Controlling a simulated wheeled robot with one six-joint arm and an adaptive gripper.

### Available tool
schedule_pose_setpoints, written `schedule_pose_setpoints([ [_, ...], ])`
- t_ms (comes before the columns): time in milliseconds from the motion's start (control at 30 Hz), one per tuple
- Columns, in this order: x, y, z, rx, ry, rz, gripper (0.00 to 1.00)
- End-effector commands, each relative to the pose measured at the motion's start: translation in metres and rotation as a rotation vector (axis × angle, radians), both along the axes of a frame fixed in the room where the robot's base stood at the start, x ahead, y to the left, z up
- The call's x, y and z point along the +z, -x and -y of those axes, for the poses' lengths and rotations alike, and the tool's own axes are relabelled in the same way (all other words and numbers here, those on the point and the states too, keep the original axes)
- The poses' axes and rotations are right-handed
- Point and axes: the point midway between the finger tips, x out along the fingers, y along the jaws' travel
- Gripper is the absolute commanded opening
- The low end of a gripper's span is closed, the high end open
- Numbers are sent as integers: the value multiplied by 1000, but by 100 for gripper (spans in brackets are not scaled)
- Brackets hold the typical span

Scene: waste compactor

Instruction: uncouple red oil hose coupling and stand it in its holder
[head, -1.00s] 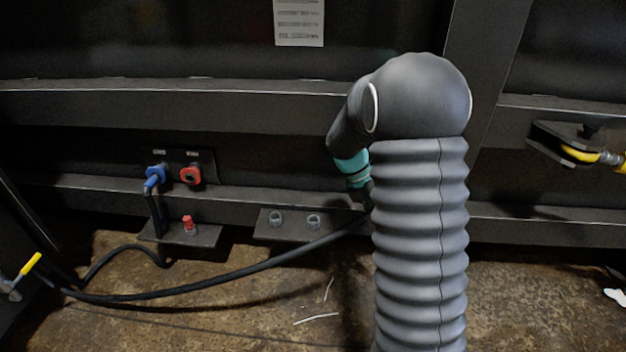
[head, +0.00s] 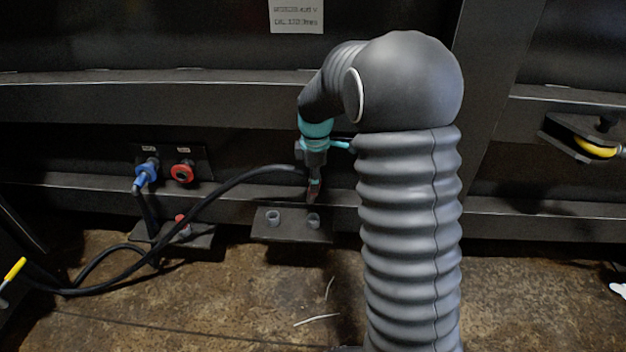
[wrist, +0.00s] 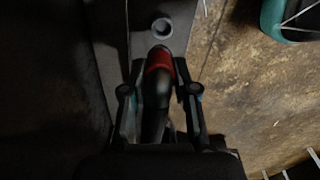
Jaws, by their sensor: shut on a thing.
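My gripper (head: 314,168) points down and is shut on the red oil hose coupling (head: 314,189), with its black hose (head: 235,184) trailing off to the left. The coupling hangs roughly upright, red end down, just above the right cup (head: 313,221) of the holder plate (head: 290,236). I cannot tell whether its tip touches the cup. The wrist view shows the coupling's red end (wrist: 160,61) between my gripper's fingers (wrist: 158,92), with one open cup (wrist: 162,27) beyond it. The red socket (head: 182,173) on the wall panel has no hose on it.
A blue coupling (head: 146,174) sits in the socket left of the red one. A red cap (head: 182,224) stands on the left bracket (head: 200,238). The left cup (head: 273,217) is empty. A steel beam (head: 345,218) runs close behind the holder. A yellow-handled part (head: 14,270) is at far left.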

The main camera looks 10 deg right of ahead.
Motion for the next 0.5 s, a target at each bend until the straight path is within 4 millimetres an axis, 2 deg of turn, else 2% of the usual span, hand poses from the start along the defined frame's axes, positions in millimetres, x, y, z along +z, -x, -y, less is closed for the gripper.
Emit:
schedule_pose_setpoints([
  [167, 2, 0, -3, 95, 37, -3, 0],
  [467, 6, 3, -12, 582, 226, -16, 0],
  [500, -3, 2, -10, 578, 225, -16, 0],
])
